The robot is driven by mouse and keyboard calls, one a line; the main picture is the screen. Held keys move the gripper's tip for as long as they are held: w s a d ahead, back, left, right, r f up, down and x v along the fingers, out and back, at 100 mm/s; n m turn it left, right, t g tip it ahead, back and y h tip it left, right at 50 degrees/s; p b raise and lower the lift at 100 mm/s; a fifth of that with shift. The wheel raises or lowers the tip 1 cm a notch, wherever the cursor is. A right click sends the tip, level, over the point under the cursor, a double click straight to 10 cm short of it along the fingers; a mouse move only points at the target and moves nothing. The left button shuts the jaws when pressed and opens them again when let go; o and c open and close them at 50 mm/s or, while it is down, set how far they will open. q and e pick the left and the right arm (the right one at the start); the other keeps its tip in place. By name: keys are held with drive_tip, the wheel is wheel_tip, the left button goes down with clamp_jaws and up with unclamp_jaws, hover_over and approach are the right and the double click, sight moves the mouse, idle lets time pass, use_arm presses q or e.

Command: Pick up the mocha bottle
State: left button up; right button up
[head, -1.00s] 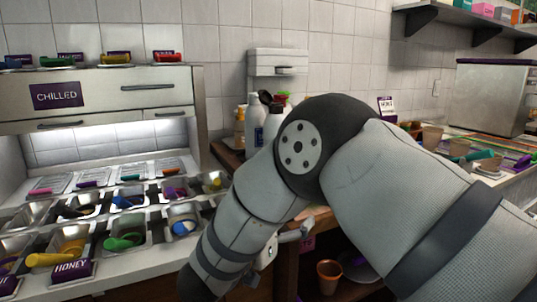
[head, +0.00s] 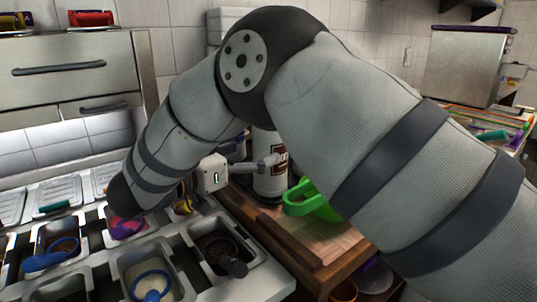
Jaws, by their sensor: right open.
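A white bottle (head: 268,185) with a dark brown label stands upright on the wooden counter, partly hidden behind my right arm. Its label is only partly visible, so I cannot read whether it says mocha. My right gripper (head: 268,163) comes in from the left of the bottle, below my bent wrist. It is open, with its fingers at the bottle's label height. A finger overlaps the bottle in the picture; I cannot tell whether it touches. My left gripper is out of view.
A green container (head: 313,203) sits on the wooden board (head: 318,238) just right of the bottle. Topping bins with scoops, including one with a black-handled scoop (head: 232,264), fill the left counter. A steel box (head: 468,62) stands at the back right.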

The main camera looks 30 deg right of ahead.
drive_tip(key=shift+w+d+f, duration=0.1)
drive_tip(key=shift+w+d, duration=0.1)
drive_tip(key=shift+d, duration=0.3)
drive_tip(key=x, duration=0.5)
drive_tip(key=shift+s+d+f, duration=0.1)
drive_tip(key=shift+d+f, duration=0.05)
drive_tip(key=shift+f, duration=0.05)
drive_tip(key=c, duration=1.3)
drive_tip(key=shift+r, duration=0.15)
